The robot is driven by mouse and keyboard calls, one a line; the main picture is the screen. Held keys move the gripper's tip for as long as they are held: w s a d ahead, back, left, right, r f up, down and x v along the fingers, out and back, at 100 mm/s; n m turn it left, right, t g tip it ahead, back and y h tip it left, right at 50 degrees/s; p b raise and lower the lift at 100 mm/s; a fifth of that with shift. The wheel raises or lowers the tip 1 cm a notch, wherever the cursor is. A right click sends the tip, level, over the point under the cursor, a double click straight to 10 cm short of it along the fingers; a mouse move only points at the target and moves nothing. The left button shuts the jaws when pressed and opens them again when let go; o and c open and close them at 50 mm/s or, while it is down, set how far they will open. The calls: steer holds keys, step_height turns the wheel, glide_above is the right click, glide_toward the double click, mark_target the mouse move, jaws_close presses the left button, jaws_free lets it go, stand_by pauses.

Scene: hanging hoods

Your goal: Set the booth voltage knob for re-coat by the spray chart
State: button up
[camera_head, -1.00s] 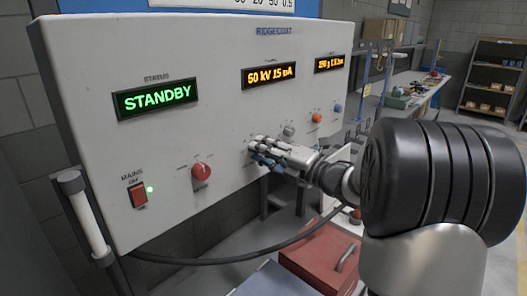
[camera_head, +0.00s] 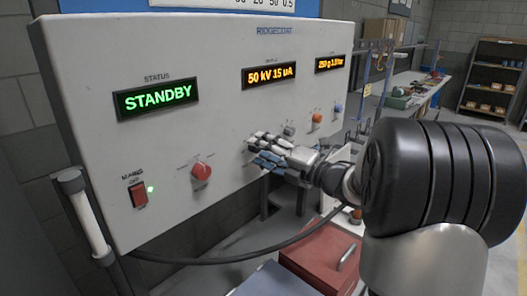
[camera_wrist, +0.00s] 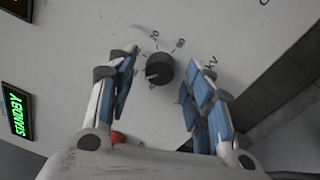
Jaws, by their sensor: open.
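The voltage knob (camera_wrist: 160,68) is dark and round, with a scale around it; 70, 80 and kV are readable in the wrist view. My gripper (camera_wrist: 158,80) is open, with one finger on each side of the knob and gaps visible between. In the head view my gripper (camera_head: 262,150) is at the panel and hides this knob. The amber middle display (camera_head: 269,76) reads 50 kV 15 uA. The spray chart (camera_head: 225,4) shows only its bottom edge at the top, with most of it cut off.
Grey, orange and blue knobs are right of my gripper. A red toolbox (camera_head: 318,258) stands below.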

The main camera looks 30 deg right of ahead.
steer(key=v, duration=1.2)
steer(key=shift+w, duration=0.1)
